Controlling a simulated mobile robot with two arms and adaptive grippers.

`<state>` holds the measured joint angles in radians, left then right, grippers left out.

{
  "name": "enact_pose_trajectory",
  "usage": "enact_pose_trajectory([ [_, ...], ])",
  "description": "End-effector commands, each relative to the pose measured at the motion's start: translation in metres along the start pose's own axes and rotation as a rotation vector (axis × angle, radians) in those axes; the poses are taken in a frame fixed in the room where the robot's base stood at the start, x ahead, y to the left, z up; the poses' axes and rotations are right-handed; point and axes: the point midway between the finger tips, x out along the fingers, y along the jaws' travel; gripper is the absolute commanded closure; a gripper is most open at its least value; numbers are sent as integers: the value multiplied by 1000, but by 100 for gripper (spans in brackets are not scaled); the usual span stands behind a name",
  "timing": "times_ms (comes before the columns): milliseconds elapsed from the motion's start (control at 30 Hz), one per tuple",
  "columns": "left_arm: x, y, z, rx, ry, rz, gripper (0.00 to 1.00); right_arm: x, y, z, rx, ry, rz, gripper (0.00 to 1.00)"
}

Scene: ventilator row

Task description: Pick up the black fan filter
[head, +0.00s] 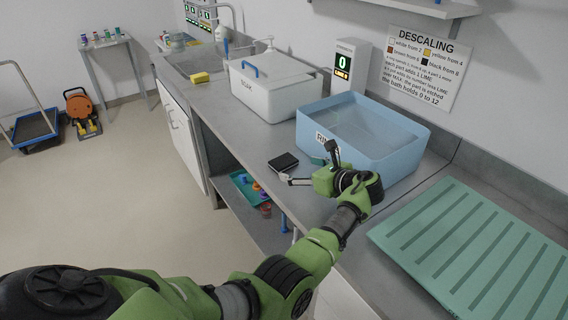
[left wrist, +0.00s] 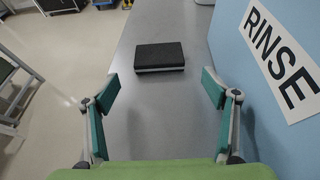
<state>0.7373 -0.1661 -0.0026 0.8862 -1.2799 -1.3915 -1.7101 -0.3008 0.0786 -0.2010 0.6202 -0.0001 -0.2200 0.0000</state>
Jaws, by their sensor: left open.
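The black fan filter (head: 283,162) is a small flat dark block lying on the grey counter, left of the blue rinse basin. In the left wrist view the filter (left wrist: 160,56) has a black top and a pale lower edge, and lies ahead of the fingers, roughly centred between them. My left gripper (head: 309,167) is open and empty, low over the counter beside the basin. Its two green-padded fingers (left wrist: 158,95) stand wide apart, with bare counter between them. A gap shows between the fingertips and the filter. My right gripper is in neither view.
The blue rinse basin (head: 398,167) stands close to the right of my left gripper. A lidded white tub (head: 262,98) stands behind the filter. A green ribbed drain mat (head: 440,215) lies at the right. The counter's front edge (head: 235,152) is near the filter, above a lower shelf.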

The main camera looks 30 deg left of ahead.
Motion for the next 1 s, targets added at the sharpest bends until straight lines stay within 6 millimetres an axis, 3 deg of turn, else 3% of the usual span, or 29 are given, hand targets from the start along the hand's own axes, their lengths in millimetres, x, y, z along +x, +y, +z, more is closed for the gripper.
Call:
enact_pose_trajectory([
  [233,41,1,0,2,-1,4,22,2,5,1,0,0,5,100],
  [567,48,1,0,0,0,1,22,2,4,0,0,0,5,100],
  [700,48,1,0,1,0,2,55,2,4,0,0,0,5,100],
  [1000,48,1,0,1,0,2,56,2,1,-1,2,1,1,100],
])
